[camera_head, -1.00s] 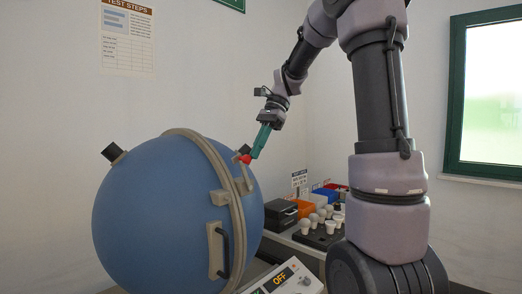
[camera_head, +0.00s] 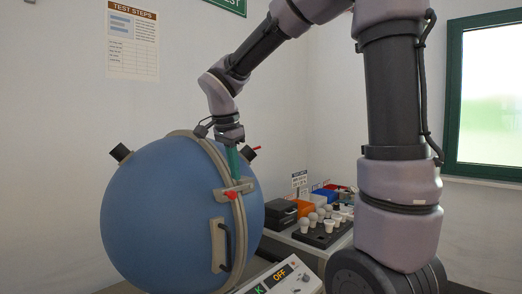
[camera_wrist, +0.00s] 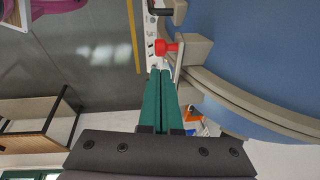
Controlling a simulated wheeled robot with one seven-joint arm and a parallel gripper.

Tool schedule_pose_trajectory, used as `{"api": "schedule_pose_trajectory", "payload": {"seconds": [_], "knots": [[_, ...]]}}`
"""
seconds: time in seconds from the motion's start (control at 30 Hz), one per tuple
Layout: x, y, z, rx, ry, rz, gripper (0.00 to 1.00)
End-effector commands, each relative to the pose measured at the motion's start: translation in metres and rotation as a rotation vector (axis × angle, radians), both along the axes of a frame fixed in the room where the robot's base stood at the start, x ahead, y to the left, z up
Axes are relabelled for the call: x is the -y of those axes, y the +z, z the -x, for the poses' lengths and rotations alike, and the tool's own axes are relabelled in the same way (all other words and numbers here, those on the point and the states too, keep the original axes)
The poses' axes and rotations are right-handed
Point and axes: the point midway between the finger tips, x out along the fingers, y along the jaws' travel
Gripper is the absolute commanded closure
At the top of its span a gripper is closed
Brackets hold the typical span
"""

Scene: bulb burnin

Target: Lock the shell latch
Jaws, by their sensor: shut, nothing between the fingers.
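The big blue sphere shell (camera_head: 155,215) has a beige band (camera_head: 238,215) around its seam. The latch (camera_head: 246,187) sits across this band at the upper front, and its lever ends in a red knob (camera_head: 231,194). The lever appears to lie across the seam; whether it is fully seated I cannot tell. In the wrist view the red knob (camera_wrist: 165,47) is beside the beige latch block (camera_wrist: 196,49). My gripper (camera_head: 234,177) is shut and empty, pointing down with its green fingertips just above the knob. The fingertips (camera_wrist: 160,72) also show close to the knob in the wrist view, contact unclear.
A dark handle (camera_head: 227,246) is on the shell's front. A control box (camera_head: 290,280) showing OFF stands below right. A tray of white bulbs (camera_head: 322,235) and coloured bins (camera_head: 305,208) stand on the right. A dark port (camera_head: 120,153) sticks out at upper left.

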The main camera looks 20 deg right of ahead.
Motion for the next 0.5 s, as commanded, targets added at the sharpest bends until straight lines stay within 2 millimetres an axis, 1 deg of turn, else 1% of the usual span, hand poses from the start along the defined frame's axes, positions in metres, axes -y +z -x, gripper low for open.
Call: {"api": "schedule_pose_trajectory", "payload": {"seconds": [0.2, 0.5], "knots": [[-0.009, -0.017, 0.005, -0.004, 0.0, -0.001, 1.0], [-0.014, -0.031, 0.008, -0.005, -0.002, -0.002, 1.0]]}}
